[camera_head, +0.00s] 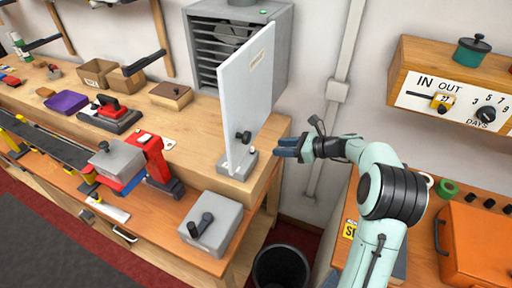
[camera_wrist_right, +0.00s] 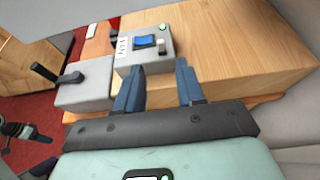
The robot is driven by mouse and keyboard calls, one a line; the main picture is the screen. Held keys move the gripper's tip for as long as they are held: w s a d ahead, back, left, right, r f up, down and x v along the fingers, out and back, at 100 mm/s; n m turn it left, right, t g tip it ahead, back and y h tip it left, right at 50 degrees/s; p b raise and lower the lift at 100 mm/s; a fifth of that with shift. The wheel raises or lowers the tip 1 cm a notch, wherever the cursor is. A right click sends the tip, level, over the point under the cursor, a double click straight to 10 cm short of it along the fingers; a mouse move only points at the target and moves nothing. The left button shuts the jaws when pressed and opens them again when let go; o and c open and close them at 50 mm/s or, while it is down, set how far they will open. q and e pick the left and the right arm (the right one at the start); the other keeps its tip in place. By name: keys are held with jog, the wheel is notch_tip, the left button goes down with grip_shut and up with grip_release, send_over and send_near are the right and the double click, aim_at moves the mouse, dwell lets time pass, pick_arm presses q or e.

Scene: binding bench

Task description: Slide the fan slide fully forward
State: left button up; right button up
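A grey control box (camera_head: 237,165) sits at the right end of the wooden bench, at the foot of a white upright panel (camera_head: 246,90). In the right wrist view the control box (camera_wrist_right: 156,61) has a blue rocker (camera_wrist_right: 145,41), a pale slide knob (camera_wrist_right: 161,46), a green light and a label too small to read. The pale knob appears to be the fan slide. My right gripper (camera_head: 281,148) is just right of the box, apart from it. Its fingers (camera_wrist_right: 160,68) are open and empty, pointing toward the box. My left gripper is not in view.
A slatted grey fan unit (camera_head: 207,68) stands behind the panel. A grey box with a black lever (camera_head: 210,225) is on the lower bench. A dark bin (camera_head: 281,268) stands on the floor below my right gripper. An orange case (camera_head: 478,245) is at right.

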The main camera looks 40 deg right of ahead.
aim_at(256, 155)
jog(key=p+x, duration=0.1)
jog(key=x, duration=0.9)
jog(key=shift+w+a+f, duration=0.15)
jog(key=shift+w+f, duration=0.05)
jog(key=shift+f, duration=0.05)
grip_shut()
